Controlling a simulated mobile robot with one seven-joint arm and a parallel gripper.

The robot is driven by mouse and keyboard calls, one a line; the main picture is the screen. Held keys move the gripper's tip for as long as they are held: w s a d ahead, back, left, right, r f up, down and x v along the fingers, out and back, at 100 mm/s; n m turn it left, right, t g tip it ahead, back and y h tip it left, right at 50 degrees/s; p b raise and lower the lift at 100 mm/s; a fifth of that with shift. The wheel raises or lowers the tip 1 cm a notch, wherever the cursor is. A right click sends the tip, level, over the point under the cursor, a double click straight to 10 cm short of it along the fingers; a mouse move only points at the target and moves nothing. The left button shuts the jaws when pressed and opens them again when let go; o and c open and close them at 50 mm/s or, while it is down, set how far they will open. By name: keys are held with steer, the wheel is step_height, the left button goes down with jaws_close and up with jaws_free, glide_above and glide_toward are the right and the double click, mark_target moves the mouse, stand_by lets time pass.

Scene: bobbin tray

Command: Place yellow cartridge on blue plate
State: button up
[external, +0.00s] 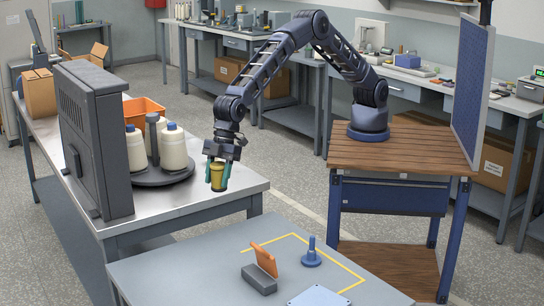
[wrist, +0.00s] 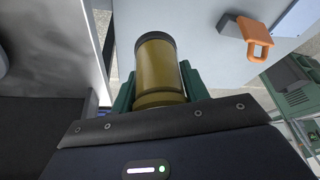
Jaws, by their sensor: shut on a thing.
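The yellow cartridge (external: 217,172) has dark end caps and hangs roughly upright in my gripper (external: 217,178). My gripper's green fingers are shut on it, in the air near the front right corner of the metal-topped bench. In the wrist view the cartridge (wrist: 160,68) sits between the green fingers. A pale blue plate (external: 318,298) lies on the grey table, at the bottom edge of the external view and partly cut off. It is to the right of and nearer the camera than my gripper.
On the grey table (external: 190,262) stand a blue spindle (external: 311,257) and an orange piece (external: 264,259) in a dark grey block (external: 259,280). White bottles (external: 173,148) stand on a dark round tray (external: 160,178) beside a tall grey panel (external: 95,140). The table's left part is clear.

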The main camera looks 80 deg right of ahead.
steer(key=shift+r, duration=0.5)
steer(key=shift+s+a, duration=0.15)
steer(key=s+a+n, duration=0.1)
steer(key=s+a, duration=1.4)
steer(key=n+g, duration=0.1)
glide_above(318, 299)
steer(key=d, duration=0.2)
steer(key=f, duration=1.8)
steer(key=shift+s+f, duration=0.2)
steer(key=shift+f+n, duration=0.2)
steer(key=shift+n, duration=0.1)
steer(key=o, duration=1.1)
